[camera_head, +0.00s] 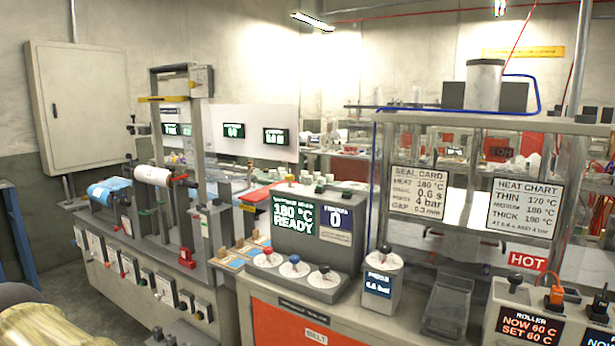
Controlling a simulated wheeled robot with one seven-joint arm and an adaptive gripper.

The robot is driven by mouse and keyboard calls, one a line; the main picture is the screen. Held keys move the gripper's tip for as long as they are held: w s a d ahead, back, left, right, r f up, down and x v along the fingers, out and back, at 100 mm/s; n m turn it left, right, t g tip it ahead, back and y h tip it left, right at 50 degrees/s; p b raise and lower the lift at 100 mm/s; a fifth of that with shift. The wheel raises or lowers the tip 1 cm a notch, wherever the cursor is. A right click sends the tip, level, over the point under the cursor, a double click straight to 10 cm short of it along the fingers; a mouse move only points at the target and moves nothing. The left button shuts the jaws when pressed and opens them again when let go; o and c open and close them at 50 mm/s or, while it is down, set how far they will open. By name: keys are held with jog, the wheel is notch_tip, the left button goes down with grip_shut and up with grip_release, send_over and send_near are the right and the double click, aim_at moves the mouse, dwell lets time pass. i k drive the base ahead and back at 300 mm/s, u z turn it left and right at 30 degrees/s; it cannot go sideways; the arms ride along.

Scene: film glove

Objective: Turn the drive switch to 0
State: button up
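No switch in view carries a label I can read as the drive switch. A row of small switch boxes (165,289) runs along the front of the grey film machine (115,235) at the left; their markings and settings are too small to read. A grey control box (300,235) in the middle shows "180 °C READY" and a second display (336,222) with a large 0. Several round knobs (294,267) sit on its sloped front. Another knob (384,255) tops a small box with a blue display. My gripper is not in view.
A white film roll (153,175) and a blue roll (108,191) sit on the left machine. A clear guarded station marked HOT (527,261) stands at the right. A roller heater box (530,318) is at the lower right. Bare floor shows at the far left.

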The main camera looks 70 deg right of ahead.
aim_at(288, 178)
jog(key=k, duration=0.8)
jog(key=z, duration=1.15)
jog(key=i, duration=0.5)
jog(key=z, duration=0.05)
